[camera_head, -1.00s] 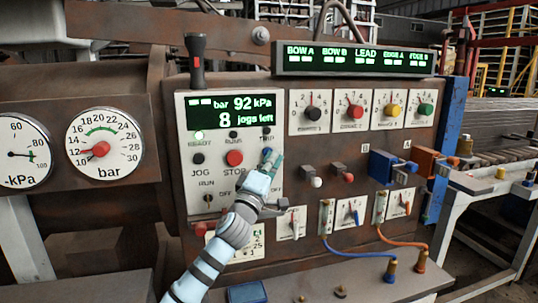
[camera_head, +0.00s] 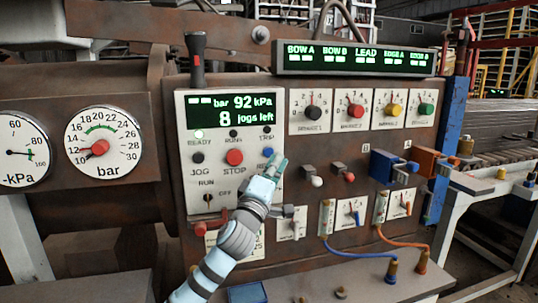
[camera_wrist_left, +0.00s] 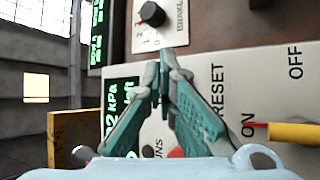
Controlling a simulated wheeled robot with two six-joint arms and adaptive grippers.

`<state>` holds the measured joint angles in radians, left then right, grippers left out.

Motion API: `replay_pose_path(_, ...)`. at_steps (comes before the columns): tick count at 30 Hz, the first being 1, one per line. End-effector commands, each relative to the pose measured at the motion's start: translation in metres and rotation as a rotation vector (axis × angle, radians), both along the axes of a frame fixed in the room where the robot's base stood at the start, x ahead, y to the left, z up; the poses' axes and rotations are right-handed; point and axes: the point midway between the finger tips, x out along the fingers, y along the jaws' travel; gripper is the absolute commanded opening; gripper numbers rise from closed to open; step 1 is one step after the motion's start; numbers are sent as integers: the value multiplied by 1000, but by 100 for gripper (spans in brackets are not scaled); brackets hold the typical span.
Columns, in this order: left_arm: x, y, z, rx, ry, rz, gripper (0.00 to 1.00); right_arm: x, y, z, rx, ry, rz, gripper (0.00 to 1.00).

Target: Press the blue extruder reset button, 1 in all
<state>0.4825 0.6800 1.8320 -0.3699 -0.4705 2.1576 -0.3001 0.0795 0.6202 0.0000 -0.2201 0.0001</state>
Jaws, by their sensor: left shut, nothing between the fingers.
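The blue reset button (camera_head: 266,152) is on the pale control panel (camera_head: 222,178), right of the red STOP button (camera_head: 234,157). My left gripper (camera_head: 280,160) is shut and empty, its teal fingertips just right of and slightly below the blue button. I cannot tell whether they touch the panel. In the left wrist view the shut fingers (camera_wrist_left: 165,60) point at the panel near the RESET lettering, and the blue button cannot be made out. My right gripper is not in view.
The green display (camera_head: 229,111) reads 92 kPa and 8 jogs left. A black JOG button (camera_head: 198,158) sits left of STOP. Several dials, a white-tipped lever (camera_head: 316,181) and a red-tipped lever (camera_head: 348,176) lie to the right. A torch-like object (camera_head: 196,65) stands above the panel.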

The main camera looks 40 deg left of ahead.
Motion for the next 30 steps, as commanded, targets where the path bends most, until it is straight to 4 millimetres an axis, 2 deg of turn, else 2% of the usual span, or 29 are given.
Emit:
replay_pose_path(10, -18, -25, -1, -1, 0, -2, 0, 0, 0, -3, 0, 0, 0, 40)
replay_pose_path(30, -18, -26, 0, 0, 0, 0, 0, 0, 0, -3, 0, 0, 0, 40)
